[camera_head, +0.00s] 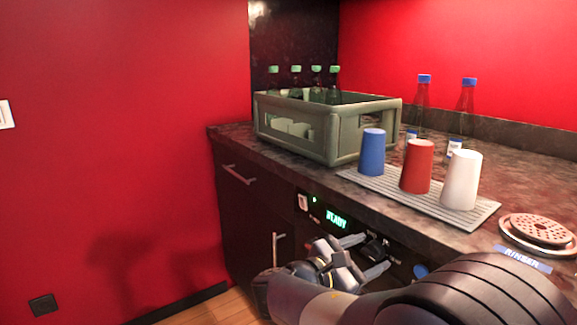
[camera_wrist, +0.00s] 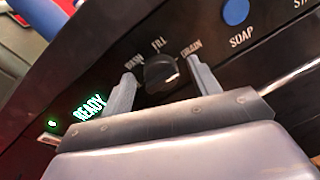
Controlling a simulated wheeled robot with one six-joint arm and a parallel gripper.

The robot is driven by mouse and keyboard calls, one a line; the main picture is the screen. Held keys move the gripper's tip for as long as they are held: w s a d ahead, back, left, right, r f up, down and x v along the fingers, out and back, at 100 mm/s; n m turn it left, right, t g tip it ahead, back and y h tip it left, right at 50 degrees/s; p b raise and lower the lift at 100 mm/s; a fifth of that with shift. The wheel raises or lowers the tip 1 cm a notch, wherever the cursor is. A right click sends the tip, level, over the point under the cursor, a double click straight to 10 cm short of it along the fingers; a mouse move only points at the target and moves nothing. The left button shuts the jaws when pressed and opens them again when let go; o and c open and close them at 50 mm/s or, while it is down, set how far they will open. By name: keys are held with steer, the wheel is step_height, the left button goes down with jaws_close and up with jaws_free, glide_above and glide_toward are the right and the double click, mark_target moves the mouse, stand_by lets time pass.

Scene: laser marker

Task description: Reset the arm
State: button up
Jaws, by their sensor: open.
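My gripper (camera_head: 366,256) is low in front of the dark control panel (camera_head: 316,222) under the counter, its two fingers spread apart. In the wrist view my gripper (camera_wrist: 162,80) has its fingers on either side of a black knob (camera_wrist: 162,72), with gaps between fingers and knob. The knob sits among the labels WASH, FILL and DRAIN. A green READY display (camera_wrist: 90,107) is lit at the left, and a blue SOAP button (camera_wrist: 235,12) is at upper right. My arm comes in from the lower right in the head view.
The counter above holds a green crate (camera_head: 290,148) with bottles, a ribbed mat (camera_head: 468,218) with blue (camera_head: 372,152), red (camera_head: 416,168) and white (camera_head: 461,180) cups, two clear bottles (camera_head: 466,108) and a round rinser (camera_head: 538,230). Open floor lies at lower left.

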steer(key=n, duration=0.4)
steer(key=shift+w+f+n, duration=0.1)
steer(key=shift+n, duration=0.3)
steer(key=shift+a+n, duration=0.2)
steer(key=shift+n, duration=0.2)
steer(key=p+v, duration=0.2)
steer(key=v, duration=0.7)
